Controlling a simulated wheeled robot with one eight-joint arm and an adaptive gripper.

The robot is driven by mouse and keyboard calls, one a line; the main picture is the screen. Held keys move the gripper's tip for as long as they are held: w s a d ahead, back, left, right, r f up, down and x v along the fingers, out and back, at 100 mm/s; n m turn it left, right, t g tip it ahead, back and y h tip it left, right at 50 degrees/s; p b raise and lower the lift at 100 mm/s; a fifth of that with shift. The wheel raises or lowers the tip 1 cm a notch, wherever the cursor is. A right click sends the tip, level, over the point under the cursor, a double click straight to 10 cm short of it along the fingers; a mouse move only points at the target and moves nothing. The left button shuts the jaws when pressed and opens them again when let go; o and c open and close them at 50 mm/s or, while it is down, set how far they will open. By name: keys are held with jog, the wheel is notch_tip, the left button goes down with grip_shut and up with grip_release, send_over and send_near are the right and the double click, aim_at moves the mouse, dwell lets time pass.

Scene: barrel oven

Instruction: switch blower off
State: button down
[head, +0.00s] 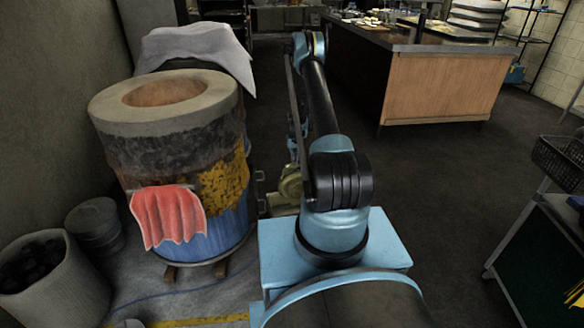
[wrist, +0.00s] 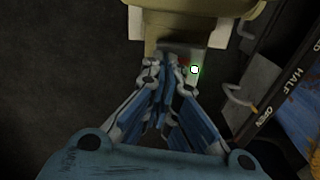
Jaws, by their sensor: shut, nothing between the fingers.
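The blower (head: 290,188) is a dull yellow-beige unit beside the barrel oven (head: 130,150), partly hidden by my arm in the head view. In the wrist view its housing (wrist: 195,18) fills the top middle. A small box below the housing carries a dark red part (wrist: 184,62) and a bright white dot with a green rim (wrist: 194,69). My gripper (wrist: 166,70) is shut and empty, with its tips right at this box beside the red part. I cannot tell whether they touch it. The tips partly cover the box, and the switch position is unclear.
A dark plate marked HALF and OPEN (wrist: 277,88) and a bent metal handle (wrist: 236,97) lie close on the right in the wrist view. A red cloth (head: 168,214) hangs on the oven. A wooden counter (head: 440,86) stands behind right; the floor between is clear.

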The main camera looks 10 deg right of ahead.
jog(key=shift+f, duration=0.3)
jog(key=shift+r, duration=3.5)
